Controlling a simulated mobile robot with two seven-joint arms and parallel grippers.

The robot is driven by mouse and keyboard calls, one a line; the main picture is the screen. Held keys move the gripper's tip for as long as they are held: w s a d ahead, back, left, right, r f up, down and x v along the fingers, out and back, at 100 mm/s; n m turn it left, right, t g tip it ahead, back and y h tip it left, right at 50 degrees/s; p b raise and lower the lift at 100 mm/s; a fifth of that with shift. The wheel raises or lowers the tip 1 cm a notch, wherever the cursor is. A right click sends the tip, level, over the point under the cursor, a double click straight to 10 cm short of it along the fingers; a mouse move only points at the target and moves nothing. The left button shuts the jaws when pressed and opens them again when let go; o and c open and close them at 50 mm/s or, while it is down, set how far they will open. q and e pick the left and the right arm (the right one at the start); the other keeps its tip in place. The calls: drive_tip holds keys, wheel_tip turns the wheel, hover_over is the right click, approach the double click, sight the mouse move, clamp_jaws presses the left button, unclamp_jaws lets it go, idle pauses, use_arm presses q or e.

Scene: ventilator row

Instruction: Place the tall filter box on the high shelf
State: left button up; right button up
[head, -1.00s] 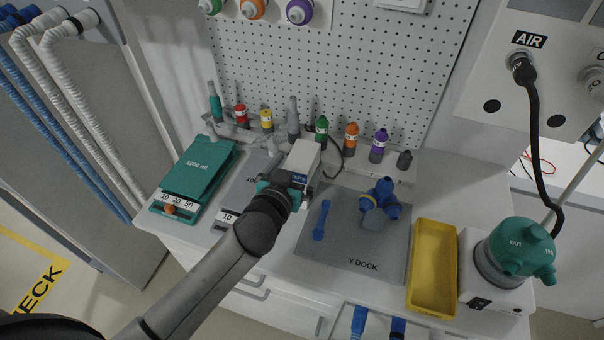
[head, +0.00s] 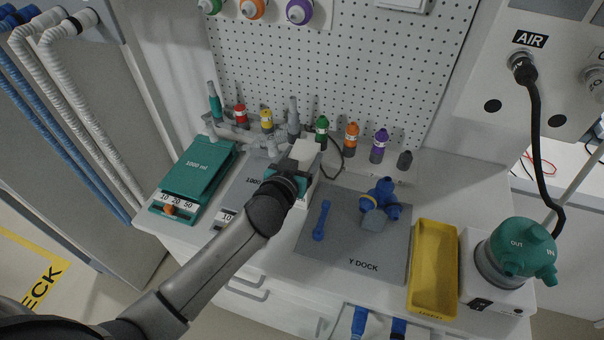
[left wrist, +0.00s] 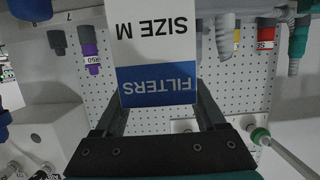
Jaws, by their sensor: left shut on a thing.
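The tall filter box (head: 305,151) is white. In the left wrist view, the box (left wrist: 155,50) has a blue band reading FILTERS and the words SIZE M, upside down. My left gripper (head: 294,172) is shut on it, with a finger on each side of the blue band. In the head view the gripper and wrist cover much of the box. I cannot tell whether its lower end touches the counter. The high shelf cannot be made out in these views. My right gripper is not in view.
A grey Y DOCK mat (head: 340,262), blue connector (head: 380,198), yellow tray (head: 450,270) and teal humidifier (head: 520,250) are to the right.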

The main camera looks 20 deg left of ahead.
use_arm(q)
clamp_jaws()
idle(0.6)
